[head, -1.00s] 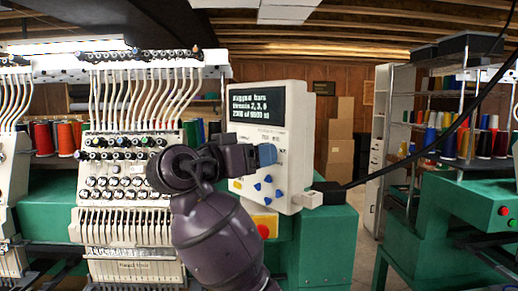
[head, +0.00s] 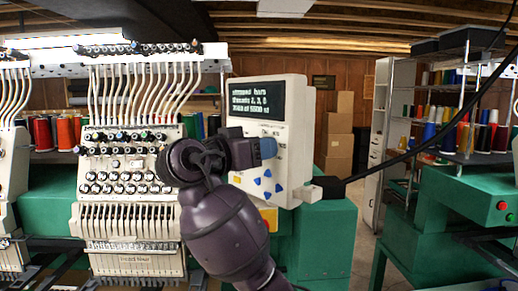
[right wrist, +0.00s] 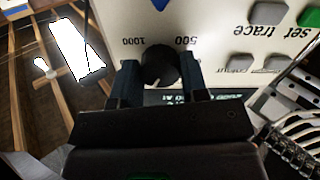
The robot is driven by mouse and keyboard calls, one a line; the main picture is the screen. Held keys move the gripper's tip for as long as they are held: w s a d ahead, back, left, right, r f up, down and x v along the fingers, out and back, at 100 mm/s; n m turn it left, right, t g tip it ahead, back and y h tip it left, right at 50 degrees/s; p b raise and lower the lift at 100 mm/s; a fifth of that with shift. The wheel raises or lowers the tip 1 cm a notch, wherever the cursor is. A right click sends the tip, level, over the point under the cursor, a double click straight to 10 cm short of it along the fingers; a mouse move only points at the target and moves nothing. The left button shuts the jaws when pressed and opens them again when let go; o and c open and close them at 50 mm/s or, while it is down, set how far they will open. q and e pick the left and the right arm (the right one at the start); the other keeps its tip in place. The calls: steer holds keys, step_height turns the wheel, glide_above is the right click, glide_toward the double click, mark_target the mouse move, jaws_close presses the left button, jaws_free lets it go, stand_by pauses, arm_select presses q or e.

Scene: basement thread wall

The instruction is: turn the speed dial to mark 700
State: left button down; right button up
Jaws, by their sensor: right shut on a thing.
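The speed dial (right wrist: 160,66) is a round black knob on the white control panel (right wrist: 215,50), seen upside down in the right wrist view. The marks 1000 and 500 are printed on either side of it. The fingers of my right gripper (right wrist: 158,84) stand on both sides of the dial and are shut on it. The dial's pointer is hard to read. In the head view, my right gripper (head: 266,148) reaches the panel's face (head: 290,150) below its dark screen (head: 257,98) and hides the dial. My left gripper is not in view.
Blue arrow buttons (head: 266,180) sit below my gripper on the panel. A black cable (head: 400,158) runs from the panel's lower right corner. An embroidery machine head with many threads (head: 130,165) stands at left. A shelf of thread cones (head: 465,130) is at right.

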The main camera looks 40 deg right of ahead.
steer(key=shift+n, duration=5.2)
steer(key=o, duration=0.9)
